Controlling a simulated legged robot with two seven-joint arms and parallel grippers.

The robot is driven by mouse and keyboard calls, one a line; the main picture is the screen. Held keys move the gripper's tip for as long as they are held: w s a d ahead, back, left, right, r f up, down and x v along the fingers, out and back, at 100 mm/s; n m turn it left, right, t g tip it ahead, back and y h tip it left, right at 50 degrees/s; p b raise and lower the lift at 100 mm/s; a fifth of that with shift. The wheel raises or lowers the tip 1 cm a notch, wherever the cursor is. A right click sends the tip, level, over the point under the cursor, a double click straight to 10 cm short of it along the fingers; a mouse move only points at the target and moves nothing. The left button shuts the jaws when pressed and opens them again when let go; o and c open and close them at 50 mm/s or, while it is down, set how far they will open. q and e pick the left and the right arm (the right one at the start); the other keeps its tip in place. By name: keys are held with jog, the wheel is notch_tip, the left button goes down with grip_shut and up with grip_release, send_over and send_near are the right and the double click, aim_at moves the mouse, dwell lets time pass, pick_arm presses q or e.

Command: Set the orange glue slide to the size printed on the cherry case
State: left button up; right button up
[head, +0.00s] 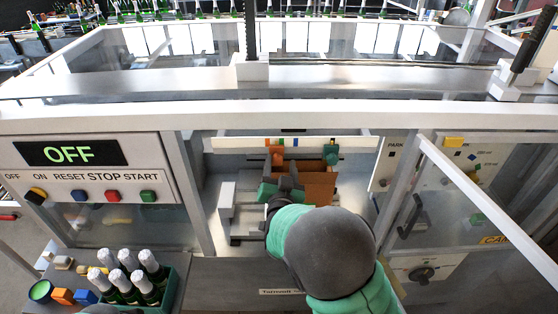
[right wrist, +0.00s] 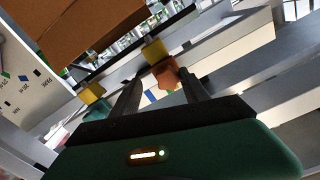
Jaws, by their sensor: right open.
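The orange glue slide (head: 277,152) sits on the white marked rail (head: 240,143) at the back of the open bay. In the right wrist view the orange slide (right wrist: 166,76) shows between and beyond my dark fingers. My right gripper (head: 287,172) is open, just in front of the rail near the slide; I cannot tell whether it touches it. A brown case (head: 320,183) stands in the bay to the right of the gripper, and fills the upper left of the right wrist view (right wrist: 80,25). I can read no size print on it.
A teal slide (head: 331,154) sits further right on the rail. A control panel reading OFF (head: 70,153) is at left, and a panel with a yellow block (head: 453,142) at right. A green crate (head: 170,288) of bottles stands at lower left.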

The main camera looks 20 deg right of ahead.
jog(key=shift+w+d, duration=0.15)
jog(key=shift+w, duration=0.05)
jog(key=shift+s+a+r, duration=0.15)
jog(key=shift+s+a, duration=0.05)
jog(key=shift+a, duration=0.5)
jog(key=shift+c, duration=0.7)
jog(key=shift+a, duration=0.35)
jog(key=shift+c, duration=1.1)
jog(key=shift+a, duration=0.2)
jog(key=shift+c, duration=2.5)
jog(key=shift+d, duration=0.2)
jog(key=shift+c, duration=1.2)
jog(key=shift+s+d+r, duration=0.1)
jog(key=shift+d+r, duration=0.05)
jog(key=shift+d, duration=0.35)
grip_shut()
pick_arm(q)
jog(key=shift+s+a+r, duration=0.1)
jog(key=shift+s+a, duration=0.2)
jog(key=shift+a, duration=0.1)
pick_arm(e)
jog(key=shift+a, duration=0.2)
